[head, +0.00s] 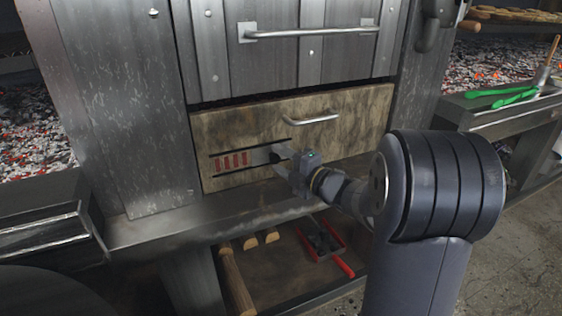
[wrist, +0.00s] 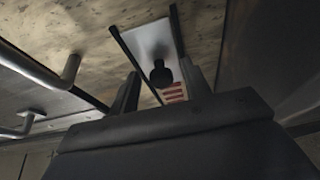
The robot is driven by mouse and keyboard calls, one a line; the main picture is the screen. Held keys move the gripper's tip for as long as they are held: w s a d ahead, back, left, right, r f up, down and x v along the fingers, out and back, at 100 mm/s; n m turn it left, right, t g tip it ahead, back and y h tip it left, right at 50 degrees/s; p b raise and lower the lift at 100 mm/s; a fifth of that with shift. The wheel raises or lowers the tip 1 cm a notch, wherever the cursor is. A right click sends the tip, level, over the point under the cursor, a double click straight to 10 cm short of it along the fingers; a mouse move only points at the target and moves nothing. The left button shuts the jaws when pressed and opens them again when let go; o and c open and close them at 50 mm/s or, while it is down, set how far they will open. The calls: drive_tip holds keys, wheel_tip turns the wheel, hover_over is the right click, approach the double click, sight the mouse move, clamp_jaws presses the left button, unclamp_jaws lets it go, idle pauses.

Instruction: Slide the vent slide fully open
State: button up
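The vent slide (head: 259,156) is a pale metal plate between two dark rails on the stained lower panel (head: 350,112). Several red slots (head: 232,161) show uncovered to its left. In the wrist view the slide plate (wrist: 150,42) carries a dark round knob (wrist: 161,76), and red slots (wrist: 174,93) show beside it. My gripper (head: 281,155) is at the slide's right part, in front of the panel. In the wrist view my gripper (wrist: 160,71) is open, with one finger on each side of the knob. I cannot tell whether either finger touches it.
A bar handle (head: 313,119) sits just above the slide, near my gripper. A metal ledge (head: 160,226) juts out below the panel. Under it are logs (head: 235,285) and a red-rimmed tray (head: 318,241). Ember beds lie left and right.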

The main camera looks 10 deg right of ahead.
drive_tip(key=shift+s, duration=0.1)
drive_tip(key=p+v, duration=0.1)
drive_tip(key=v, duration=0.9)
drive_tip(key=shift+s+d+p, duration=0.25)
drive_tip(key=shift+s+p, duration=0.05)
drive_tip(key=shift+p, duration=0.05)
drive_tip(key=b+x, duration=0.1)
drive_tip(key=x, duration=0.9)
drive_tip(key=shift+w+a+f+b, duration=0.1)
drive_tip(key=shift+w+a+b, duration=0.05)
drive_tip(key=shift+a+b, duration=0.2)
drive_tip(key=shift+w+a, duration=0.1)
drive_tip(key=shift+a, duration=1.25)
drive_tip(key=shift+d, duration=0.1)
